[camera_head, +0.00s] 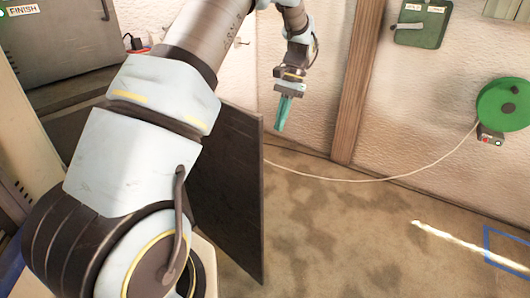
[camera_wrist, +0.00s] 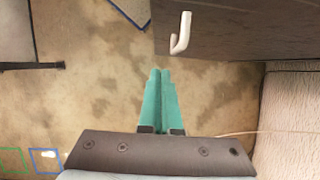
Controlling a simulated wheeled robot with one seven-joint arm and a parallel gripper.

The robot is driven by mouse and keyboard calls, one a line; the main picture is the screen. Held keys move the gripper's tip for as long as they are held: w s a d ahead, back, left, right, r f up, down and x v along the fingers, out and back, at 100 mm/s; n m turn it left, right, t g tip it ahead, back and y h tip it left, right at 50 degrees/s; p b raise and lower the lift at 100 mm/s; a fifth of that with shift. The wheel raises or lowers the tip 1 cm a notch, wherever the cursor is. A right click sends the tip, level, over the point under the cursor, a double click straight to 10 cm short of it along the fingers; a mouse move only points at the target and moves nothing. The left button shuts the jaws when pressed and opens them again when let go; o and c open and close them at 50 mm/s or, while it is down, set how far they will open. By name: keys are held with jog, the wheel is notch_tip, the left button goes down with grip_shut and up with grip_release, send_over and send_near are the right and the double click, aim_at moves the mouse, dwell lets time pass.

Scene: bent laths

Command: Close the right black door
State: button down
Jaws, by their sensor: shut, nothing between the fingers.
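A black door (camera_head: 232,190) stands swung open in the head view, partly hidden behind my arm. My gripper (camera_head: 281,128) has teal fingers, shut and empty, pointing down just to the right of the door's upper edge and farther back. In the wrist view my gripper (camera_wrist: 161,73) points toward a dark panel (camera_wrist: 250,36), which looks like this door. A white hook-shaped handle (camera_wrist: 182,34) sticks out from the panel, slightly ahead and right of the fingertips. The fingers appear apart from it. The door's hinge side is hidden.
A grey cabinet (camera_head: 60,50) stands at the upper left. A green reel (camera_head: 503,104) hangs on the right wall, its pale cord (camera_head: 390,178) crossing by a wooden post (camera_head: 358,85).

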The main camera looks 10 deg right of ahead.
jog(key=s+a+f+p, duration=0.3)
jog(key=s+a+f, duration=0.1)
jog(key=f, duration=0.3)
jog(key=shift+a+f, duration=0.2)
jog(key=shift+a, duration=0.6)
jog(key=shift+s, duration=0.15)
